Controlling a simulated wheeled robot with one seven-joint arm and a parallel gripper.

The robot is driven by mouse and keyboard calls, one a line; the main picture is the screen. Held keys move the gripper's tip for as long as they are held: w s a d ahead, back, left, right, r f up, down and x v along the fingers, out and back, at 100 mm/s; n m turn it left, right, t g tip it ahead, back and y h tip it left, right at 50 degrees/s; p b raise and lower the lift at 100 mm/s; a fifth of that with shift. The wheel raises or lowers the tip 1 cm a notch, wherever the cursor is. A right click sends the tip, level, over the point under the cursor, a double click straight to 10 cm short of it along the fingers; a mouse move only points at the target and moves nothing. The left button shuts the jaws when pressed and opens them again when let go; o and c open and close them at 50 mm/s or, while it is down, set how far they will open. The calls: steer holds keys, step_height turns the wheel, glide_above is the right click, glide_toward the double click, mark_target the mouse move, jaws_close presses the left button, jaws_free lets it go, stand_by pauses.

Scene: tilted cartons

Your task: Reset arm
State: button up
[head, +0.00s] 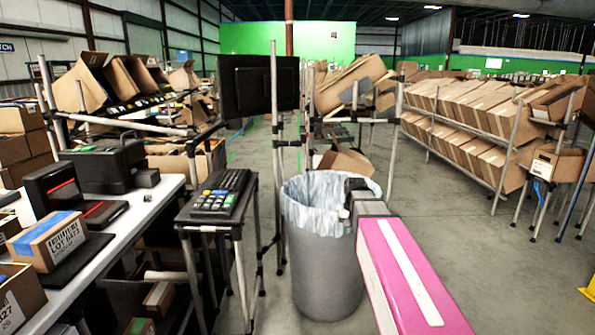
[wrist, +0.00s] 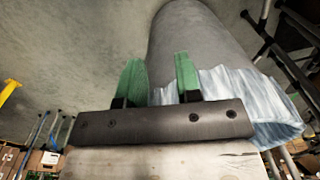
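My gripper shows in the wrist view (wrist: 158,62) with two green fingers standing apart and nothing between them. It is open and empty. In the head view my pink arm reaches forward from the lower right, and its dark end overlaps the right side of the bin; the fingers cannot be made out there. The grey bin (head: 327,268) with a pale plastic liner (head: 308,205) stands on the floor. It also shows in the wrist view (wrist: 190,40), behind the fingers. I cannot tell whether the gripper touches it.
A white table (head: 140,215) with small cartons (head: 50,238) and a black printer (head: 103,165) is at left. A stand with a keyboard (head: 222,192) is left of the bin. Racks of tilted cartons (head: 470,140) line the right. The floor at right is mostly clear.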

steer(key=s+f+n, duration=0.1)
steer(key=s+f, duration=1.4)
steer(key=shift+s+a+f+n, duration=0.3)
steer(key=shift+s+a+n, duration=0.05)
steer(key=shift+a+n, duration=0.05)
